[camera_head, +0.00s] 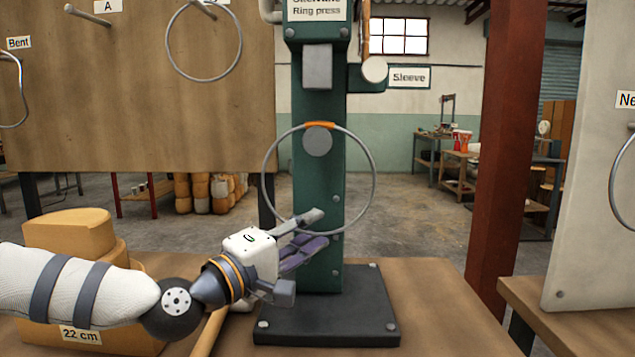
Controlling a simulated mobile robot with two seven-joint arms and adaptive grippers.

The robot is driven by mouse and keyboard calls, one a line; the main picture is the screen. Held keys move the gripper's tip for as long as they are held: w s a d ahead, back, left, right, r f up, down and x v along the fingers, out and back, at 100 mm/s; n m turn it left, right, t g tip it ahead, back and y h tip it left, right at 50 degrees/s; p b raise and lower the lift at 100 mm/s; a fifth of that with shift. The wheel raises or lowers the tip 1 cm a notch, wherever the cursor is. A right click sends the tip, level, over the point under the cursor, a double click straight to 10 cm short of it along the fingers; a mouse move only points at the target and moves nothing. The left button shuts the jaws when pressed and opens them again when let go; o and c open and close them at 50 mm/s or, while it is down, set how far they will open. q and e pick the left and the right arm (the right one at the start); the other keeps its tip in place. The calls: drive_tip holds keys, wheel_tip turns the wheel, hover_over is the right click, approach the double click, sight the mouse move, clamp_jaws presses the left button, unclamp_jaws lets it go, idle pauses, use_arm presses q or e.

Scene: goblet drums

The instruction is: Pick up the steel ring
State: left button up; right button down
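A thin steel ring (375,185) hangs upright on the green ring press (307,245) in the middle of the view. An orange piece (319,125) sits at its top, just above a round grey peg (317,141). My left gripper (323,227) is at the lower part of the ring, in front of the press column. Its grey upper finger and purple-grey lower finger are apart, with the ring's lower edge close to them. I cannot tell whether the ring passes between the fingers or touches them. My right gripper is out of view.
Other rings hang on the brown board, one at upper centre (238,60) and one near the "Bent" label (24,105). Another ring (613,185) hangs on the pale right board (590,250). A wooden form (75,230) labelled "22 cm" stands left. Bare bench (455,320) lies right of the press.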

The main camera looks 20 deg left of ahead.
use_arm(q)
clamp_jaws()
